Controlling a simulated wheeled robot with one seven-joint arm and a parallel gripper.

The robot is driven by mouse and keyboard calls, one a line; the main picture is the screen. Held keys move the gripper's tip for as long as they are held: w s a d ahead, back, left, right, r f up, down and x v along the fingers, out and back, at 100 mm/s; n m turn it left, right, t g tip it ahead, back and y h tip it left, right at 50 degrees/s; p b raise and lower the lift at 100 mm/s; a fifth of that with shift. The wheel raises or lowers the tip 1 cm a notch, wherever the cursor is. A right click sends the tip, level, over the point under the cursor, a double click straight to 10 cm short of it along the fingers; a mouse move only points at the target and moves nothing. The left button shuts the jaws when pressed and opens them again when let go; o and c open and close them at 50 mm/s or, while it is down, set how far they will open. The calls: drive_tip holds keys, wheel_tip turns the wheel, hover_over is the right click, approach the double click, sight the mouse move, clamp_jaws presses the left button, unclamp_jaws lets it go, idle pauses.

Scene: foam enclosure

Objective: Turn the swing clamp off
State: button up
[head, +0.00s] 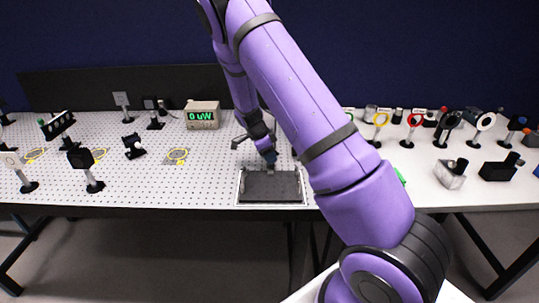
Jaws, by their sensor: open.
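My gripper (270,158) hangs at the end of my purple arm, over the middle of the perforated table. It is small and dark here, with its jaws open, just above the back edge of a dark flat plate (270,187) in a light frame. A dark bent arm (239,142), which looks like the swing clamp, stands just left of my gripper and behind the plate. Its far end is partly hidden by my wrist, and its exact position is too small to tell. I cannot tell whether my gripper touches it.
Several coloured ring mounts (414,120) and blocks (452,174) stand on the right. My arm hides part of the table's middle right.

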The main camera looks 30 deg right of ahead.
drive_tip(key=shift+c, duration=0.2)
drive_tip(key=c, duration=0.6)
drive_tip(key=shift+n, duration=0.3)
drive_tip(key=n+t, duration=0.1)
drive_tip(key=n, duration=0.2)
drive_tip(key=shift+s+t, duration=0.1)
drive_tip(key=shift+t, duration=0.2)
drive_tip(key=n+t, duration=0.1)
drive_tip(key=n, duration=0.4)
drive_tip(key=shift+t, duration=0.4)
drive_tip(key=n+t, duration=0.1)
drive_tip(key=n, duration=0.1)
drive_tip(key=n+y, duration=0.1)
drive_tip(key=n, duration=0.2)
drive_tip(key=shift+s+d+t, duration=0.15)
drive_tip(key=shift+t, duration=0.25)
drive_tip(key=shift+n+t+y, duration=0.4)
drive_tip(key=shift+n+y, duration=0.2)
drive_tip(key=shift+n, duration=1.3)
